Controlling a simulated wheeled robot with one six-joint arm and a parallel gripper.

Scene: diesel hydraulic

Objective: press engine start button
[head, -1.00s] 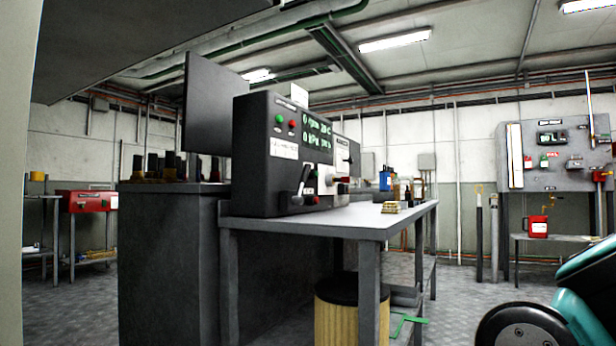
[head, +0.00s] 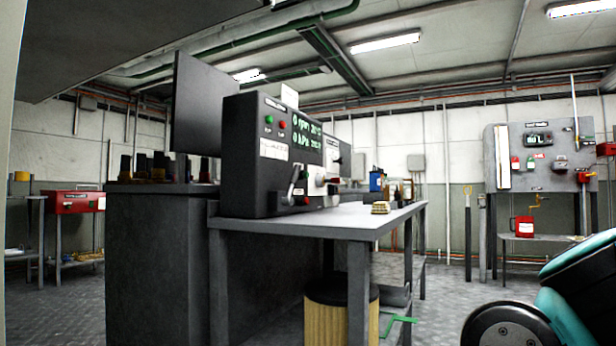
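A dark control console (head: 255,185) stands on a grey metal bench in the middle of the head view. Its face has a small green button (head: 269,120) and a small red button (head: 282,125) at upper left, beside a green-lit display (head: 307,138). Lower on the face are a lever (head: 293,185), a green part (head: 305,172) and a red knob (head: 306,201). The labels are too small to read, so I cannot tell which is the engine start button. My gripper is not in view; only a teal and black part of my arm shows at lower right.
The bench (head: 350,222) has a small yellowish stack (head: 380,208) and bottles on it. A dark cabinet (head: 155,260) stands at left. A ribbed yellow drum (head: 340,315) sits under the bench. Floor at right of the bench is open, towards a wall panel (head: 545,155).

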